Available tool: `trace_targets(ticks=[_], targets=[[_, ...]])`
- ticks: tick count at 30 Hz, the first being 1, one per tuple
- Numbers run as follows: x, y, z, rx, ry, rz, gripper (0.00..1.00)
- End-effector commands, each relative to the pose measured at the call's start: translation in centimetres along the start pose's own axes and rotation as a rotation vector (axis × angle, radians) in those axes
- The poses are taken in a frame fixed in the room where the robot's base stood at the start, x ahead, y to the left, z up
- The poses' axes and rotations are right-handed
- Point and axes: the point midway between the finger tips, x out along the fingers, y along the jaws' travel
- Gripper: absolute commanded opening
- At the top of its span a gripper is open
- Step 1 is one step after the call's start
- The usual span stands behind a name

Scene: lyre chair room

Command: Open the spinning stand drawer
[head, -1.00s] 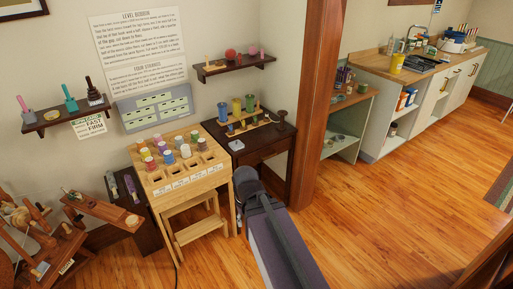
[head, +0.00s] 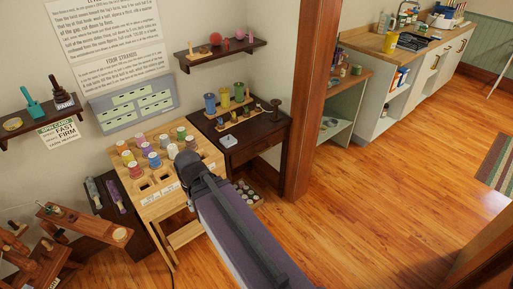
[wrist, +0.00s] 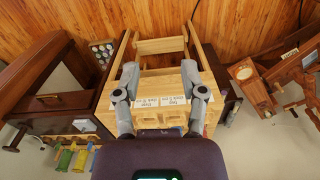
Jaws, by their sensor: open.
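A dark wooden stand (head: 235,152) stands against the wall, right of a light wooden rack; its drawer front (head: 258,147) faces the room and looks shut. In the wrist view, which is turned over, the dark stand (wrist: 25,122) is at the left, and its drawer front (wrist: 62,102) carries a small pull. My gripper (wrist: 160,82) is open and empty, its two fingers spread in front of the light rack's edge, to the side of the dark stand. In the head view my arm hides the gripper tips and part of the rack.
The light rack (head: 150,205) holds several coloured spools. Open floor (head: 390,190) lies further right.

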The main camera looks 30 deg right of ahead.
Motion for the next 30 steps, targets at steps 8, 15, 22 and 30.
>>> trace_targets(ticks=[8,15,22,30], targets=[[0.0,0.0,0.0,0.000,0.000,0.000,0.54],[0.0,0.0,0.0,0.000,0.000,0.000,0.54],[0.6,0.2,-0.4,0.011,0.007,-0.014,0.54],[3.9,1.6,-3.2,0.088,0.055,-0.105,0.54]])
